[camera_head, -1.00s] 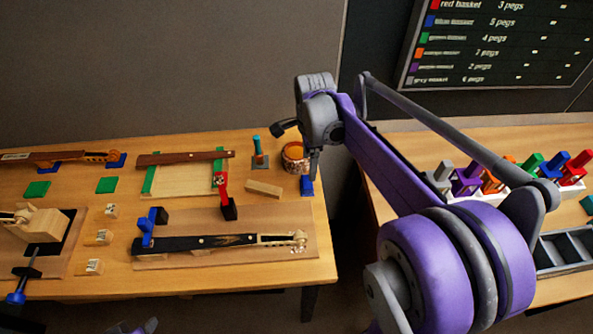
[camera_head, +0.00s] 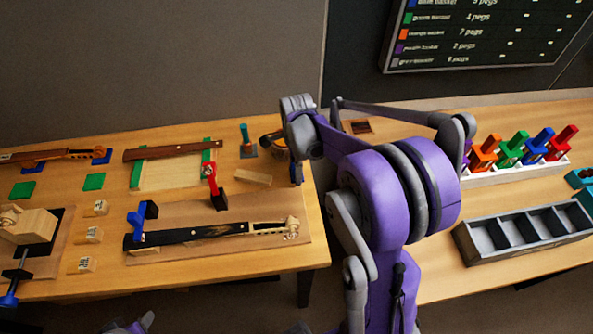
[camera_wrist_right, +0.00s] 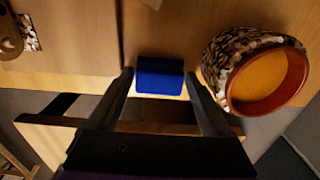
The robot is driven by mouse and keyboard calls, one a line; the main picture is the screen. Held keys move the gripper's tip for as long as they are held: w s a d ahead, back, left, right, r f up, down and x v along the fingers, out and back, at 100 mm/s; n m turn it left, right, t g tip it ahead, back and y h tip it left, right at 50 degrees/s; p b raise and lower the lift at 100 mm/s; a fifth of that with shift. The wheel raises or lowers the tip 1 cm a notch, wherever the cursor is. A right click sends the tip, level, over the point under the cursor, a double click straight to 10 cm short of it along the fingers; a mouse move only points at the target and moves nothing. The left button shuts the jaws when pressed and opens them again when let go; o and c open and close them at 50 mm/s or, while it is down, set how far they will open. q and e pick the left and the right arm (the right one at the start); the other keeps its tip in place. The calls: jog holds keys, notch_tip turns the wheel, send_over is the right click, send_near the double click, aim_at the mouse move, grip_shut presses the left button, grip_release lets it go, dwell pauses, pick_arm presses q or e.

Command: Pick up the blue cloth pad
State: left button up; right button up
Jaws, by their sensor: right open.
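The blue cloth pad (camera_wrist_right: 160,76) lies near the table edge in the right wrist view. In the head view only a small part of it (camera_head: 297,174) shows, at the table's right end beside my right arm. My right gripper (camera_wrist_right: 160,80) is open, with one finger to each side of the pad; I cannot tell how far above it the tips are. Nothing is held between the fingers. Part of my left arm (camera_head: 135,326) shows at the bottom edge of the head view; its jaws cannot be made out.
A round speckled pot (camera_wrist_right: 236,52) stands close to the right finger. A wooden block (camera_head: 253,178), a red clamp (camera_head: 212,180) and a violin neck (camera_head: 200,234) lie left of the pad. A gap separates this table from the right one, with its grey divided tray (camera_head: 475,245).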

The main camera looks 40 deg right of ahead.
jog(key=shift+f, duration=0.15)
jog(key=c, duration=1.1)
notch_tip(320, 180, up, 10)
jog(key=shift+r+p, duration=0.1)
jog(key=shift+p, duration=0.2)
jog(key=shift+c, duration=0.2)
jog(key=o, duration=0.8)
jog(key=c, duration=0.5)
